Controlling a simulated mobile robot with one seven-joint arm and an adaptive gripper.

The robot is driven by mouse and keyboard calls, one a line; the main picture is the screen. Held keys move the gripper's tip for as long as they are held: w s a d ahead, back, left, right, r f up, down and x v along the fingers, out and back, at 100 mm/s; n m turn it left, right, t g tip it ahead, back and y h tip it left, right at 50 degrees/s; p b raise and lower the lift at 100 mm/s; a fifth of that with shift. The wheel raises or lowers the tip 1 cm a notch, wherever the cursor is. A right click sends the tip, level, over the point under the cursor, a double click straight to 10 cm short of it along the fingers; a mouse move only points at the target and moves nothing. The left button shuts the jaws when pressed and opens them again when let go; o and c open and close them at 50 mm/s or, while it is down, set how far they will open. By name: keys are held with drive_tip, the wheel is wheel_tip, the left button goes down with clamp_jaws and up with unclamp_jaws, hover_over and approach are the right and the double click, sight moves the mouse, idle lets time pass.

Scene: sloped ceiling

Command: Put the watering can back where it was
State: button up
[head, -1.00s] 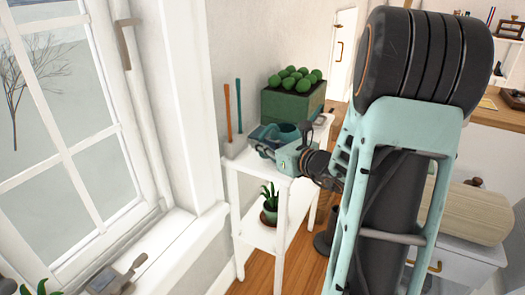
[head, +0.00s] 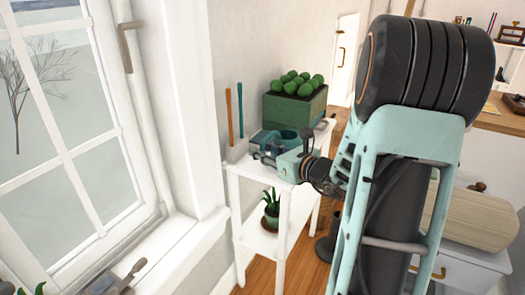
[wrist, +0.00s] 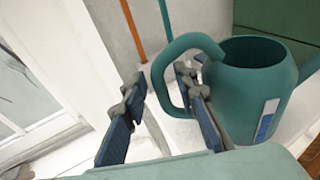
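The teal watering can (wrist: 255,95) fills the right of the wrist view, with its looped handle toward my gripper and a blue-and-white label on its side. It appears to stand on the white stand's top; its base is partly hidden. In the head view the can (head: 274,140) is partly hidden behind my gripper (head: 264,158). In the wrist view my gripper (wrist: 160,90) is open, its two fingers wide apart. The near part of the handle shows between the fingers, with the right finger overlapping the handle loop. I see no grip on it.
The white stand (head: 235,168) holds a green box (head: 295,108) of round green plants behind the can. Orange and teal upright sticks (head: 229,115) stand at its left end. A potted plant (head: 271,210) sits on the lower shelf. A window (head: 65,120) is on the left.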

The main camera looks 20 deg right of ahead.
drive_tip(key=p+v, duration=0.2)
drive_tip(key=v, duration=1)
